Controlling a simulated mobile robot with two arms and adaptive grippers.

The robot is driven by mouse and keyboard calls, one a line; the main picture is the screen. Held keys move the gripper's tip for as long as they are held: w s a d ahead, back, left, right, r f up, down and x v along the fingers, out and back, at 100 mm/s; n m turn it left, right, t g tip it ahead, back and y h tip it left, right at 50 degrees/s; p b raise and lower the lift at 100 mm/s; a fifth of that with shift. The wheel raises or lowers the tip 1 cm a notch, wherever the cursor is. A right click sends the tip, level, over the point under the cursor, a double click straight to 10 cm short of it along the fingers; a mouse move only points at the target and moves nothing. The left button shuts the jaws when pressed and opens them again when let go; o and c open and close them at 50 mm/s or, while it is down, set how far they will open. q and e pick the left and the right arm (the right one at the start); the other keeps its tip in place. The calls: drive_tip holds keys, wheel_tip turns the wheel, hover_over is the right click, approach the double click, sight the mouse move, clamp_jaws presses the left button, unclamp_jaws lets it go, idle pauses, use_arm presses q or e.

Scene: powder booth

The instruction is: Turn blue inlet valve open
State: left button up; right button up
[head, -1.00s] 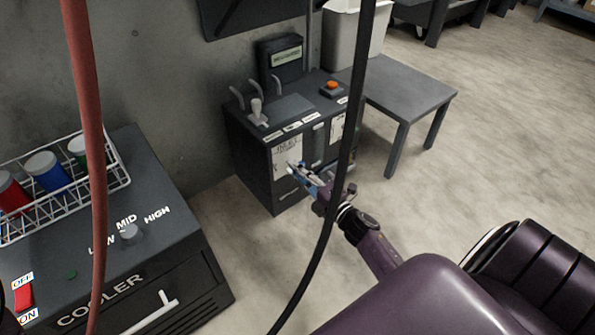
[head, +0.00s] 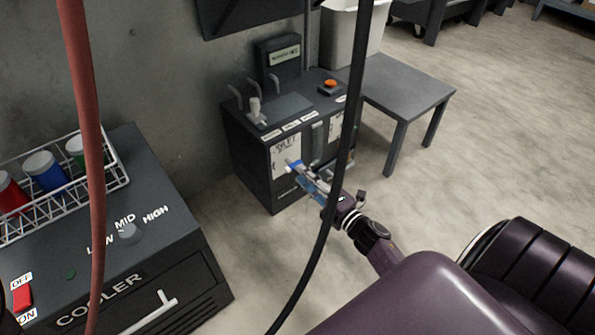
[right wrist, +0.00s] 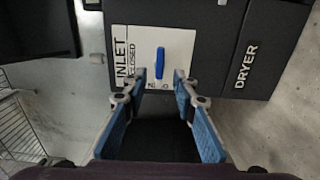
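The blue inlet valve handle (right wrist: 160,62) stands out on a white plate (right wrist: 178,45) marked INLET and CLOSED in the right wrist view. It lies along the picture's up-down direction. The plate also shows on the front of the dark dryer cabinet (head: 250,165) in the head view. My right gripper (right wrist: 161,79) is open in front of the plate, its two blue-padded fingers to either side of the handle's line. The handle's end shows just beyond the fingertips, with nothing held between them. Whether the tips touch the plate cannot be told. My left gripper is out of view.
A black cable (head: 347,150) and a red hose (head: 88,150) hang across the head view. A cooler (head: 185,255) with a wire rack (head: 118,180) of capped jars stands at left. A grey table (head: 410,90) stands right of the dryer.

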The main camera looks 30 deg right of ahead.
drive_tip(key=s, duration=0.8)
drive_tip(key=shift+s+d, duration=0.15)
drive_tip(key=shift+d, duration=0.15)
